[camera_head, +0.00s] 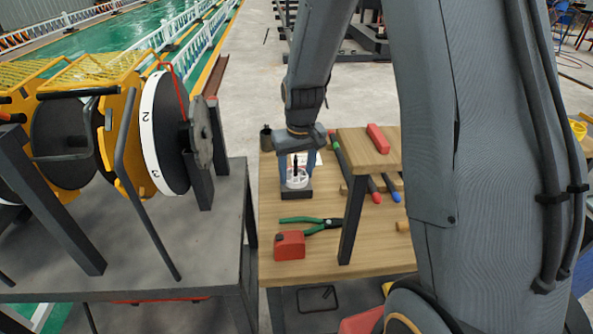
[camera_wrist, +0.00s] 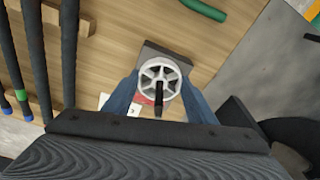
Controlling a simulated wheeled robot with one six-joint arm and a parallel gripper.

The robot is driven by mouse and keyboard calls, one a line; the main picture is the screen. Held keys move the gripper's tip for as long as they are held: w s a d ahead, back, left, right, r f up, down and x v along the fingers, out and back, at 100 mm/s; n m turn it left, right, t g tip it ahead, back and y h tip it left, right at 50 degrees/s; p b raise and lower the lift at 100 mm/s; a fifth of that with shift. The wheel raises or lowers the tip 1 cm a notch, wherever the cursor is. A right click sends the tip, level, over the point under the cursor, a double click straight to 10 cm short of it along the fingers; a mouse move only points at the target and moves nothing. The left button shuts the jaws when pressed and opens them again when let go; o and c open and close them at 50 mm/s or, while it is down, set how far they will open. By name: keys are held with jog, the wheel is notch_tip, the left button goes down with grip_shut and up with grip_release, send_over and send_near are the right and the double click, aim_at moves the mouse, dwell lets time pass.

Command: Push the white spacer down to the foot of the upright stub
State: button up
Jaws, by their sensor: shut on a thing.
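The white spacer (camera_wrist: 148,72) is a spoked wheel seen from above in the wrist view. My gripper (camera_wrist: 160,90) has its two blue fingers on either side of it, shut on its rim. The dark upright stub (camera_wrist: 159,103) shows at the spacer's hub. In the head view the spacer (camera_head: 297,181) is low between the fingers of my gripper (camera_head: 297,165), just above the dark block (camera_head: 297,195) at the stub's foot. Whether the spacer touches the block is hard to tell.
Green-handled pliers (camera_head: 312,222) and a red box (camera_head: 289,245) lie in front on the wooden table (camera_head: 275,210). A raised wooden shelf (camera_head: 368,150) with a red block (camera_head: 378,138) stands right. Rods with coloured ends lie beside it. A cable-reel stand is left.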

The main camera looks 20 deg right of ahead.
aim_at(298, 179)
jog(key=shift+f, duration=0.1)
jog(key=o, duration=1.2)
jog(key=shift+o, duration=0.2)
jog(key=shift+s+r+b, duration=0.2)
jog(key=shift+r+b, duration=0.1)
jog(key=shift+r, duration=1)
jog(key=shift+s+r+b, duration=0.2)
jog(key=shift+r+b, duration=0.05)
jog(key=shift+r, duration=1.05)
jog(key=shift+s+r+b, duration=0.2)
jog(key=shift+r+b, duration=0.1)
jog(key=shift+r, duration=1)
jog(key=shift+f, duration=0.1)
